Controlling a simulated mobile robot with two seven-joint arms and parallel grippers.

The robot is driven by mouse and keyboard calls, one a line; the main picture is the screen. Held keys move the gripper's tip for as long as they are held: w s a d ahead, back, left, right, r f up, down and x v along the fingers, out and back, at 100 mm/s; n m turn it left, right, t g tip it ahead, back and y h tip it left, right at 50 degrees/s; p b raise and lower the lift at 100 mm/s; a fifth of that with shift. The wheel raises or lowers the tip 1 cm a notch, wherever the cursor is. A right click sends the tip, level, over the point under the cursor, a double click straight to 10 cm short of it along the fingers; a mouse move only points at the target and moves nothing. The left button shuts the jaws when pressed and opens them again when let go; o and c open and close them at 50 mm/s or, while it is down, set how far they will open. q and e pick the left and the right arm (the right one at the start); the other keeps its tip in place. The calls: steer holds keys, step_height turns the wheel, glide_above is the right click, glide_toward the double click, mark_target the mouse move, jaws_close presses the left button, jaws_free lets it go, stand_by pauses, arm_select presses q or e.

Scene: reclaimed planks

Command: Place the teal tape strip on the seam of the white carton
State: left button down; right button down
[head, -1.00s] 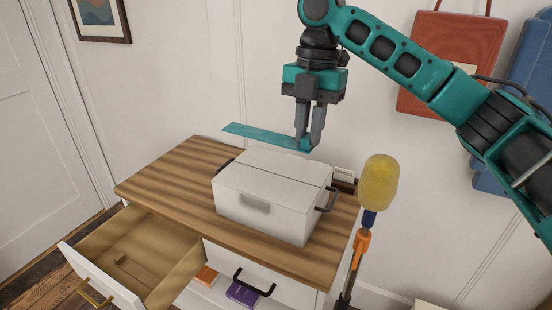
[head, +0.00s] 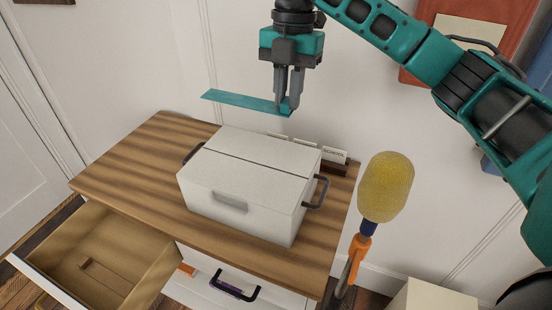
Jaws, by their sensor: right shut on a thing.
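The white carton (head: 240,182) stands on the wooden top of a cabinet. A dark seam (head: 258,166) runs across its lid, and dark handles sit at its two ends. My right gripper (head: 286,106) is shut on the right end of the teal tape strip (head: 238,101). The strip sticks out to the left from the fingers. It appears in front of the wall, above the carton's back edge and apart from it. My left gripper is not in view.
The wooden cabinet top (head: 120,165) is free left of the carton. A card holder (head: 335,157) stands behind the carton. An open drawer (head: 95,260) juts out at the lower left. A yellow sponge-headed tool (head: 385,187) stands upright to the right. A red bag (head: 470,45) hangs on the wall.

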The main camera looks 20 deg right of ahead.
step_height(320, 180, down, 16)
steer(key=shift+r+b, duration=0.2)
steer(key=shift+b, duration=0.35)
steer(key=c, duration=1.1)
jaws_free()
steer(key=shift+f, duration=0.1)
steer(key=r, duration=0.8)
steer(key=w+d+r+p, duration=0.1)
steer(key=r, duration=0.3)
steer(key=shift+r, duration=0.1)
